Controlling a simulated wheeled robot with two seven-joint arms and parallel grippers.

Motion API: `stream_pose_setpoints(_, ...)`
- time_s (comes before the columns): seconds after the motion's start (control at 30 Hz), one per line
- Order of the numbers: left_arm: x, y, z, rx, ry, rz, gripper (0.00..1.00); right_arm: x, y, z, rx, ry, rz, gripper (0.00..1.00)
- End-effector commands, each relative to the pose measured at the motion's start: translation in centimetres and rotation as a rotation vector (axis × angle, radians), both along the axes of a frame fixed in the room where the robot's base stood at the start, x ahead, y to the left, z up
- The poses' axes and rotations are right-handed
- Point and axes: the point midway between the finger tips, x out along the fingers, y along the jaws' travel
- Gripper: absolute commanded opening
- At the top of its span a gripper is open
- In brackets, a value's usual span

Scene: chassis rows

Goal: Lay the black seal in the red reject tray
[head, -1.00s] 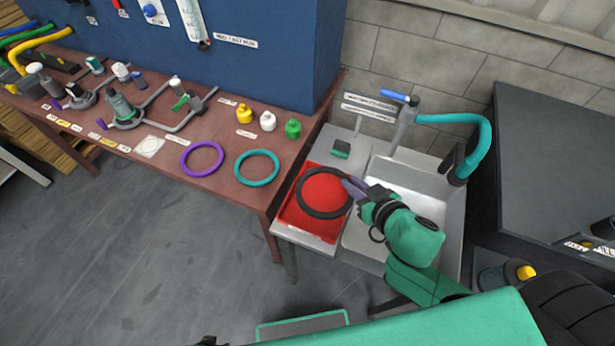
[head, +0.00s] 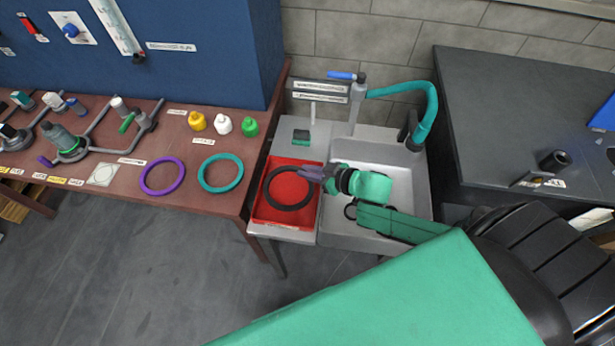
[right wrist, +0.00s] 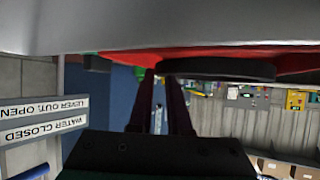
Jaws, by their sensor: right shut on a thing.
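The black seal (head: 267,190) is a dark ring over the red reject tray (head: 261,211), within its outline in the head view. My right gripper (head: 306,174) is shut on the ring's right side. In the right wrist view the seal (right wrist: 225,70) appears edge-on, close against the red tray surface (right wrist: 240,55); I cannot tell whether it touches. The fingers of my right gripper (right wrist: 166,76) reach its near end. My left gripper is not in view.
A sink (head: 395,215) with a teal hose tap (head: 430,105) is right of the tray. A purple ring (head: 147,182) and a teal ring (head: 203,183) lie on the brown bench (head: 215,203) to the left. A dark counter (head: 500,110) stands at the right.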

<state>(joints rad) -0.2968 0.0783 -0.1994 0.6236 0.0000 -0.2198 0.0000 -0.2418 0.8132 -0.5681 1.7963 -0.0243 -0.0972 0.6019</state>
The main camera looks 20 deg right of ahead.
Motion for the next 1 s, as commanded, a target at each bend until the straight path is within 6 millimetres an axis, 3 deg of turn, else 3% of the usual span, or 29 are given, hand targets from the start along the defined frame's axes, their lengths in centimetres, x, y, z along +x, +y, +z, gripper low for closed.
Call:
stream_pose_setpoints(0.13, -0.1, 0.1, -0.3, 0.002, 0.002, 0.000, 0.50, 0.0, 0.0, -2.7, 0.001, 0.001, -0.002, 0.00)
stream_pose_setpoints(0.47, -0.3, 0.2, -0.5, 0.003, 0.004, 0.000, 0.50, 0.0, 0.0, -3.2, 0.000, 0.001, 0.000, 0.00)
stream_pose_setpoints(0.5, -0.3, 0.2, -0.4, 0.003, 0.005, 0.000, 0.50, 0.0, 0.0, -3.0, 0.000, 0.001, 0.000, 0.29)
stream_pose_setpoints(0.83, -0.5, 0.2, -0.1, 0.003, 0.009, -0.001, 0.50, -0.1, -0.1, -2.6, -0.001, 0.002, -0.001, 0.29)
stream_pose_setpoints(1.0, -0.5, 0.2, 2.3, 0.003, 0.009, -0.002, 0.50, -1.6, -1.0, -1.1, 0.000, 0.006, -0.003, 0.29)
